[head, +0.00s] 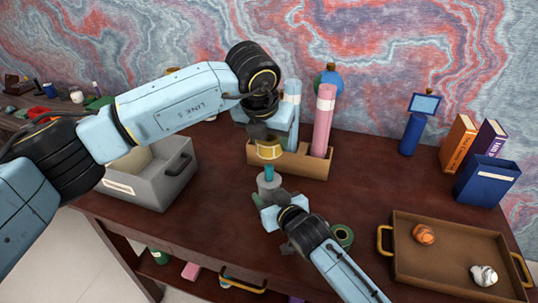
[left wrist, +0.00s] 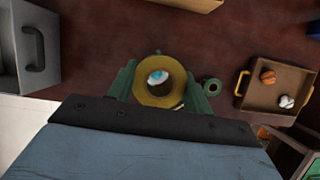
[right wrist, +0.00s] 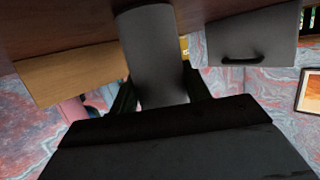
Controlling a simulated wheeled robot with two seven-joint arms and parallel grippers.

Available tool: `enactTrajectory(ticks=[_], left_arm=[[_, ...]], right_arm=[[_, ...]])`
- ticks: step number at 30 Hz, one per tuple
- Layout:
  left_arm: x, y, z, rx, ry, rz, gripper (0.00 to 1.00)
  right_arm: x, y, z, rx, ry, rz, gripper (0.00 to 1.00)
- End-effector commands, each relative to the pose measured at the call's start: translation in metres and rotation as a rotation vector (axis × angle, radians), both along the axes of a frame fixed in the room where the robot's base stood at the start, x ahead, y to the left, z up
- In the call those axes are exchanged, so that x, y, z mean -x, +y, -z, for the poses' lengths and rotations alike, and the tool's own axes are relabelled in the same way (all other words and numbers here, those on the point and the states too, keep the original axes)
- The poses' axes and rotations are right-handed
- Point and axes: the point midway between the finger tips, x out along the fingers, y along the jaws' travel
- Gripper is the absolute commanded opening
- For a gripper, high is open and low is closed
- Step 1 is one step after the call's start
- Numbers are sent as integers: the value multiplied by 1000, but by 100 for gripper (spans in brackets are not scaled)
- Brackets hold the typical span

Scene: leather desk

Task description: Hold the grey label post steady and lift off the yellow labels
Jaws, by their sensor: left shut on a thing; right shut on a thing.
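The yellow labels (head: 268,151) are a thick ring held above the grey base of the grey label post (head: 267,184). A teal part of the post shows between them. My left gripper (head: 266,138) is shut on the yellow labels from above. In the left wrist view its fingers flank the yellow ring (left wrist: 143,97), and a pale blue-white round end shows inside the hole. I cannot tell how far the post reaches into the ring. My right gripper (head: 268,205) is shut on the post's grey base, which stands between its fingers in the right wrist view (right wrist: 150,50).
A tan holder (head: 312,165) with pink and blue rolls stands close behind the post. A grey bin (head: 150,190) is at the left. A brown tray (head: 450,273) with two shell-like objects is at the right. A green ring (head: 342,235) lies beside my right arm.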

Motion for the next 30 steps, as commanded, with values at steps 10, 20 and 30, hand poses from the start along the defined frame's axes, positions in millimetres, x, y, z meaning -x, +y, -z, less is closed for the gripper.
enactTrajectory(ticks=[10, 20, 30], left_arm=[[0, 0, -14, 1, 0, 0, 27], [0, 0, -14, 0, 0, 0, 27], [0, 0, -14, 0, 0, 0, 27]], right_arm=[[0, 0, 1, 0, 1, 0, 22], [0, 0, 0, 0, 1, 0, 72], [5, -3, -1, 0, 0, 0, 72]])
